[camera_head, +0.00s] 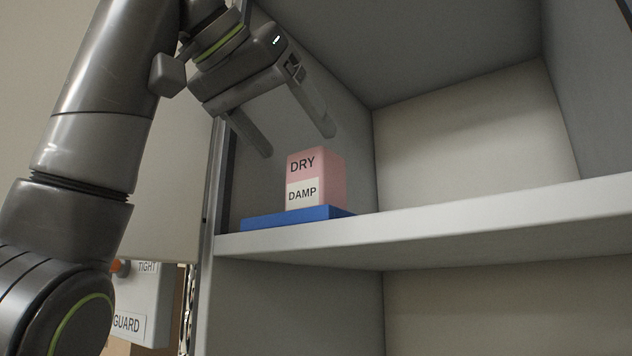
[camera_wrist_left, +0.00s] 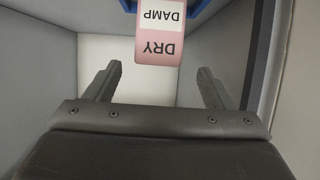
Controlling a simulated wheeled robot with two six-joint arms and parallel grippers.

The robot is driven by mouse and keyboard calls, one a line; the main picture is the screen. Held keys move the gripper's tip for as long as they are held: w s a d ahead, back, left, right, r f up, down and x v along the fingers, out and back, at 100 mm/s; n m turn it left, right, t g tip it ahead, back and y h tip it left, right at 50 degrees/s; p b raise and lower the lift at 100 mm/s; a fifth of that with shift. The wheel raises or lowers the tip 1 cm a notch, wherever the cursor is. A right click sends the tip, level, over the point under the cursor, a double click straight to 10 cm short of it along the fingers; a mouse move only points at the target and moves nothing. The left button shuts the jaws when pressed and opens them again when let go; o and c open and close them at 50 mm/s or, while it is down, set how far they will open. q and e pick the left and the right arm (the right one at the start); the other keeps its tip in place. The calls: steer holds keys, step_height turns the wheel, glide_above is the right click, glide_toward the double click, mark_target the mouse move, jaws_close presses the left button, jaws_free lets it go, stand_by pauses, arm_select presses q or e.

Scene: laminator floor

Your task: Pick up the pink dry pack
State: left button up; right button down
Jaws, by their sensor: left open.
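The pink dry pack (camera_head: 330,178) stands upright on a blue tray (camera_head: 262,220) at the left end of a cabinet shelf. Its front reads DRY above a white DAMP label. My left gripper (camera_head: 298,144) is open and empty, above the pack in the head view, with its fingers pointing down to the right. In the left wrist view the pack (camera_wrist_left: 160,48) shows upside down at the top, between and beyond the two open fingertips (camera_wrist_left: 160,72), and appears apart from them. The blue tray's edge (camera_wrist_left: 205,8) shows beside it. My right gripper is not in view.
The grey shelf (camera_head: 450,232) is bare right of the tray. The cabinet's left wall (camera_head: 318,80) stands close beside the tray and gripper. A box with TIGHT and GUARD labels (camera_head: 148,295) and an orange knob are at the lower left.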

mark_target(304, 150)
arm_select(q)
steer(key=shift+x, duration=1.1)
steer(key=shift+w+d+f, duration=0.25)
steer(key=shift+w+d, duration=0.1)
steer(key=shift+w, duration=0.15)
steer(key=shift+w+d+f+p, duration=0.15)
steer(key=shift+w+d+p, duration=0.1)
steer(key=shift+p, duration=0.1)
steer(key=p+x, duration=0.1)
steer(key=x, duration=0.2)
steer(key=shift+w+d+f, duration=0.1)
steer(key=shift+d+f, duration=0.05)
steer(key=shift+w+d+f, duration=0.2)
steer(key=shift+w, duration=0.15)
steer(key=shift+s+a, duration=0.1)
steer(key=shift+s, duration=0.05)
steer(key=shift+c, duration=1.6)
steer(key=c, duration=0.9)
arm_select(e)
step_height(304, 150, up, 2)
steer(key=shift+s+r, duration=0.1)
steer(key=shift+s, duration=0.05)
arm_select(q)
steer(key=shift+r, duration=0.1)
